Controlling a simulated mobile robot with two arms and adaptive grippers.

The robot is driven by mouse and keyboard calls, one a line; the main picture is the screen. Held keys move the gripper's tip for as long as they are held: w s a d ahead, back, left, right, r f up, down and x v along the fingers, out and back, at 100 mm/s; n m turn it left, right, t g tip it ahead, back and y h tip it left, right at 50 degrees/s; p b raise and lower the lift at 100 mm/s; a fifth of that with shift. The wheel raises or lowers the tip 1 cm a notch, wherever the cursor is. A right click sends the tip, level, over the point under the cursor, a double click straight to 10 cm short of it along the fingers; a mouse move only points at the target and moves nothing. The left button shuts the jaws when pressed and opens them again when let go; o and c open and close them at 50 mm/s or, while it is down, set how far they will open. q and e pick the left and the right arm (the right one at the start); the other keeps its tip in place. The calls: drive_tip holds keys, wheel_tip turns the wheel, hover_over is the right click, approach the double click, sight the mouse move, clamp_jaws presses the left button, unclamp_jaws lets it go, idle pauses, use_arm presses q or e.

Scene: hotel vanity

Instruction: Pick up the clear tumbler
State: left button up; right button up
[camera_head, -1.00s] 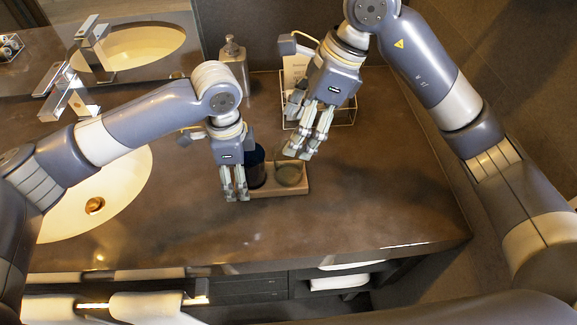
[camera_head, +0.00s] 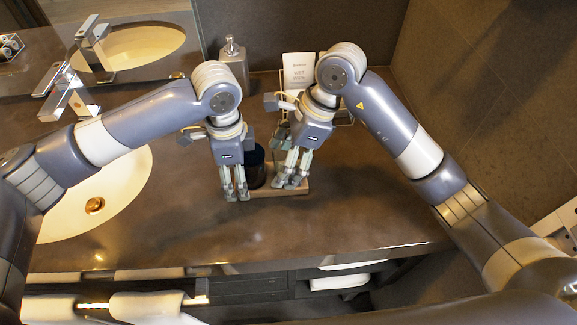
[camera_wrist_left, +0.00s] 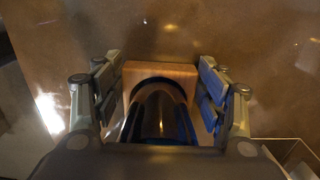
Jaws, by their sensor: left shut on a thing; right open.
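A wooden tray (camera_head: 268,193) lies on the counter, and its end shows in the left wrist view (camera_wrist_left: 160,70). A dark blue tumbler (camera_head: 256,168) stands in its left part; it also shows in the left wrist view (camera_wrist_left: 160,120). The clear tumbler is mostly hidden behind my right gripper (camera_head: 290,183), which is open with its fingers pointing down over the tray's right part. I cannot tell whether they touch the glass. My left gripper (camera_head: 236,195) is at the tray's left end, its fingers on both sides, shut on the tray.
A soap dispenser (camera_head: 233,60) stands behind the left gripper. A wire basket (camera_head: 345,112) with a white card (camera_head: 299,68) is behind the right gripper. A sink (camera_head: 110,205) and faucet (camera_head: 66,98) are at left. The counter in front and at right is clear.

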drive_tip(key=shift+x, duration=0.85)
drive_tip(key=c, duration=1.3)
drive_tip(key=shift+r, duration=0.1)
use_arm(q)
drive_tip(key=o, duration=1.2)
use_arm(e)
wheel_tip(320, 180, up, 10)
